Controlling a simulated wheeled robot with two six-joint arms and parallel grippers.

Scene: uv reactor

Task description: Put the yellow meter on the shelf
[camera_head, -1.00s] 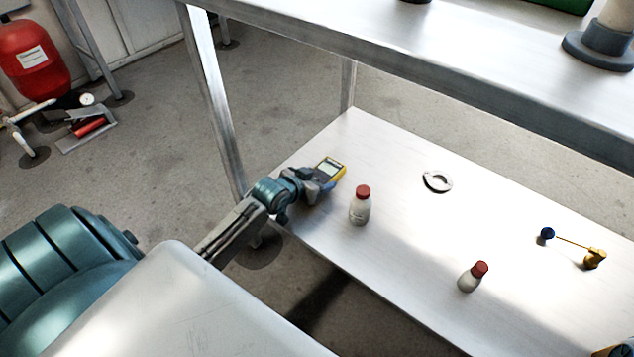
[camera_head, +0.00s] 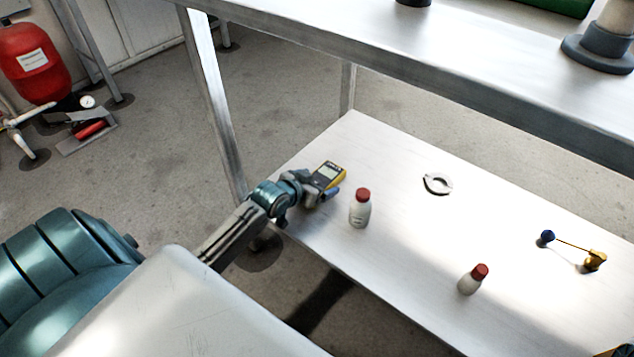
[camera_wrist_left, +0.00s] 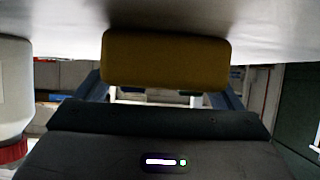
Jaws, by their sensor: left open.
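The yellow meter (camera_head: 328,177), with a dark face, lies on the white lower shelf (camera_head: 400,250) near its left end. My left gripper (camera_head: 318,187) is open at the meter, with its fingers around the near end. In the left wrist view, which looks upside down, the meter's yellow end (camera_wrist_left: 165,58) sits between the spread blue fingers, against the shelf surface at the top. Whether a finger touches it cannot be told.
A white bottle with a red cap (camera_head: 360,209) stands just right of the gripper; it also shows in the left wrist view (camera_wrist_left: 14,95). A second bottle (camera_head: 472,280), a metal ring clamp (camera_head: 437,184) and a brass piece (camera_head: 595,260) are farther right. The upper tabletop (camera_head: 450,45) overhangs the back.

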